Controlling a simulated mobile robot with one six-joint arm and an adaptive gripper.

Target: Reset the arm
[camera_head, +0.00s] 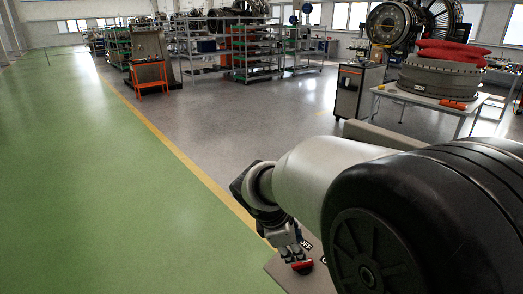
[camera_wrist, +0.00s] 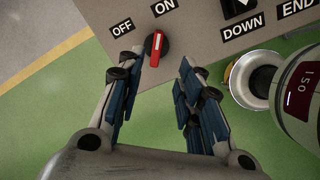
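My gripper (camera_wrist: 158,66) is open in the wrist view, its two blue-padded fingers apart with nothing between the pads. Just beyond the fingertips is a red switch handle (camera_wrist: 155,48) on a round black base, mounted on a grey panel (camera_wrist: 200,35). The handle stands nearly upright in the picture, with the OFF label (camera_wrist: 122,27) to its upper left and the ON label (camera_wrist: 163,7) above it. In the head view my gripper (camera_head: 289,243) is low at the centre, just above the red switch (camera_head: 302,266). I cannot tell whether the fingers touch the switch.
The panel also bears DOWN (camera_wrist: 243,25) and END (camera_wrist: 296,7) labels. A green floor lane (camera_head: 100,190) with a yellow line lies open to the left. A grey cabinet (camera_head: 356,93) and a white table (camera_head: 430,98) with an engine ring stand at the right; shelves (camera_head: 255,55) are behind.

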